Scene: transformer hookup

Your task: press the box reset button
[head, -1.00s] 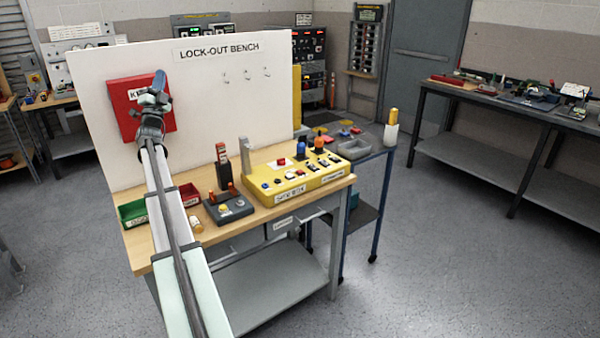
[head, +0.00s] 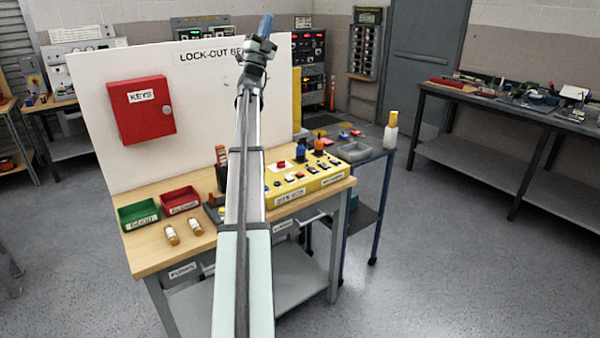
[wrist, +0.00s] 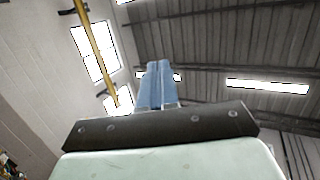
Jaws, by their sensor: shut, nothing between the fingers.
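The yellow control box (head: 290,199) sits on the right part of the bench, with several buttons and switches on its sloped top. Its front labels are too small to read surely, and I cannot tell which button is the reset. My arm covers its left end. A dark box (head: 213,212) beside it is mostly hidden behind my arm. My gripper (head: 266,26) is raised high at the top of the bench's white board, well above the yellow box. Its blue fingers are together, empty and pointing up; the wrist view shows the fingers (wrist: 159,82) against the ceiling.
A red KEYS box (head: 142,118) hangs on the white board (head: 95,95).

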